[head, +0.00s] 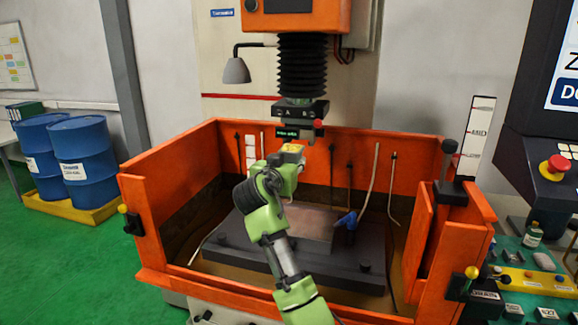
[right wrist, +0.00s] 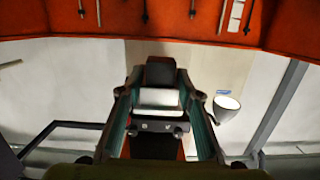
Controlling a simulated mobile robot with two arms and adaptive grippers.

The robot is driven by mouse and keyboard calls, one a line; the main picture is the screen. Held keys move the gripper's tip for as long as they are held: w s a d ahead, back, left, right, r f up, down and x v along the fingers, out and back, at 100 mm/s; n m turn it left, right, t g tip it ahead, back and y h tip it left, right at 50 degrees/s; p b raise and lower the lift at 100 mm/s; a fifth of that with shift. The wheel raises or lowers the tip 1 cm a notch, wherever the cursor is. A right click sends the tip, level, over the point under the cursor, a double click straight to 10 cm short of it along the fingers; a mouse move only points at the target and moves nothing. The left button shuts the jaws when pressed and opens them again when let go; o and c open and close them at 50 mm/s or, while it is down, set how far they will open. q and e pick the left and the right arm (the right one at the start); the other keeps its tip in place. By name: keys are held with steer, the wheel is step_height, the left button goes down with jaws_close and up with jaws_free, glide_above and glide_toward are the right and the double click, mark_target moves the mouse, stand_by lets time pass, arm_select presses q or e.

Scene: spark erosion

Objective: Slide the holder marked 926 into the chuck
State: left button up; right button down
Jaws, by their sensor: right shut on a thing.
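The chuck (head: 300,108), a dark block with letters on its front, hangs below the black bellows (head: 302,65). A small display with green text is just under it. My right gripper (head: 290,158) is at the end of the green arm, just below the chuck. In the right wrist view its two fingers (right wrist: 159,98) are shut on a holder (right wrist: 157,97), a pale block with a dark part beside it. The number 926 is not readable. I cannot tell whether the holder touches the chuck. My left gripper is not in view.
The orange tank (head: 143,215) surrounds a dark worktable (head: 260,252), with several thin rods and hoses along its back wall. A grey lamp (head: 236,70) hangs left of the bellows. A control panel (head: 555,180) and a green bench stand at the right. Blue drums (head: 85,160) stand left.

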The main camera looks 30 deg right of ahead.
steer(key=shift+x, duration=1)
steer(key=shift+r, duration=0.2)
steer(key=shift+b, duration=0.35)
steer(key=shift+d, duration=0.15)
steer(key=shift+r+b+x, duration=0.15)
steer(key=shift+b+x, duration=0.15)
steer(key=shift+x, duration=0.75)
steer(key=shift+r+b+x, duration=0.2)
steer(key=shift+b+x, duration=0.05)
steer(key=shift+x, duration=0.85)
steer(key=shift+w, duration=0.1)
steer(key=shift+r+b+x, duration=0.15)
steer(key=shift+b+x, duration=0.15)
steer(key=shift+x, duration=0.55)
steer(key=shift+r+b+x, duration=0.1)
steer(key=shift+b+x, duration=0.15)
steer(key=shift+x, duration=0.65)
steer(key=shift+w, duration=0.1)
